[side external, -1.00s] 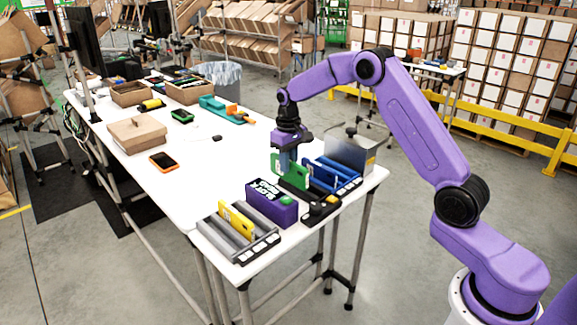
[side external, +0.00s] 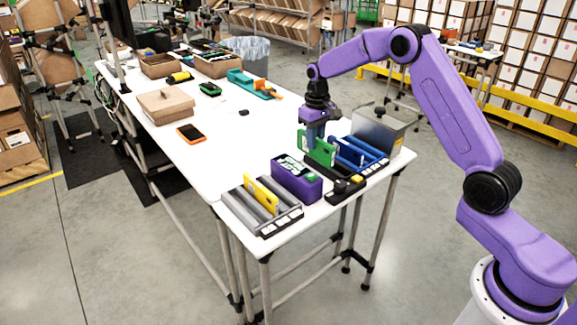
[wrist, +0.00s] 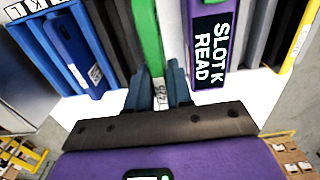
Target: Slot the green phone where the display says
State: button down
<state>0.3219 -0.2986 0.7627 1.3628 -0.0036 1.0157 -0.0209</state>
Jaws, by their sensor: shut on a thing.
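The green phone (side external: 328,154) stands upright in my gripper (side external: 318,138), over the gap between the purple display box (side external: 290,186) and the blue rack (side external: 375,166). My gripper is shut on it. In the wrist view the phone (wrist: 147,35) shows as a green strip ahead of my fingers (wrist: 161,88). Whether the green phone's lower edge touches anything is hidden.
A grey rack (side external: 240,212) with a yellow phone (side external: 262,192) stands left of the display. A black unit with a yellow button (side external: 357,180) sits right of it.

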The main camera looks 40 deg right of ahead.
notch_tip(320, 180, up, 6)
jog(key=shift+f, duration=0.25)
jog(key=d, duration=1.8)
jog(key=shift+f, duration=6)
jog(key=shift+f, duration=0.35)
jog(key=c, duration=0.9)
grip_release()
jog(key=shift+c, duration=0.2)
